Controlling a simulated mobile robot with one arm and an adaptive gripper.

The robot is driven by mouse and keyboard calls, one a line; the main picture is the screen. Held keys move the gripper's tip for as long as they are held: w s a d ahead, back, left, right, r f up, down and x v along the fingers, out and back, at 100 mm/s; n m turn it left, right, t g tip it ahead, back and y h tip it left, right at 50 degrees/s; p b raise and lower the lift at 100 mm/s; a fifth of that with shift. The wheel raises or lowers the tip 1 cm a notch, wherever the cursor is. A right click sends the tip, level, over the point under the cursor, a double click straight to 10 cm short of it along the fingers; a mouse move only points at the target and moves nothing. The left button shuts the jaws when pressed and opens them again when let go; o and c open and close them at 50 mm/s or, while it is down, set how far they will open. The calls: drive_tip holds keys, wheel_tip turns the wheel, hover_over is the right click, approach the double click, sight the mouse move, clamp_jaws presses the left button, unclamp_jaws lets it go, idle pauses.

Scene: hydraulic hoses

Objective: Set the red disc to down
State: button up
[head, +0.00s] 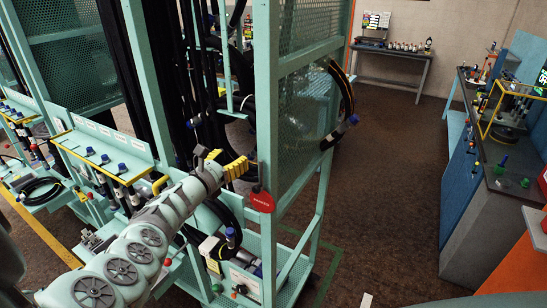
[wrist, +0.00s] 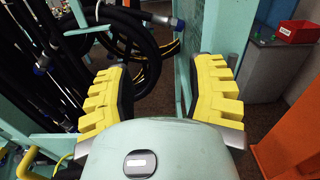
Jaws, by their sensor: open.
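The red disc (head: 262,200) with pale lettering sits at the front corner post of the green hose rack in the head view. A small dark part shows at its upper edge. Whether it is turned up or down I cannot tell. My gripper (head: 238,169) has yellow ridged fingers and is just left of and above the disc in that view. In the wrist view my gripper (wrist: 162,68) is open, with its two fingers wide apart and nothing held between them. I cannot make out the disc in the wrist view.
The green rack post (wrist: 185,88) and black hoses (wrist: 128,35) lie beyond the fingers. A mesh panel (head: 307,100) stands right of my arm. A workbench (head: 490,170) stands at the right. The brown floor (head: 385,200) between is clear.

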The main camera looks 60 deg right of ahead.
drive_tip(key=s+r+m+p, duration=0.35)
drive_tip(key=r+m, duration=0.35)
drive_tip(key=m, duration=0.6)
drive_tip(key=s+a+b, duration=0.1)
drive_tip(key=a+b, duration=0.8)
drive_tip(key=a, duration=0.7)
drive_tip(key=w+a+n+t+y+p, duration=0.3)
drive_tip(key=w+a+t, duration=0.4)
drive_tip(key=w+t, duration=0.3)
drive_tip(key=shift+w+a+f+n+t+y, duration=0.35)
drive_tip(key=shift+w+n+y, duration=0.35)
drive_tip(key=shift+w+n, duration=0.65)
drive_tip(key=shift+d, duration=0.1)
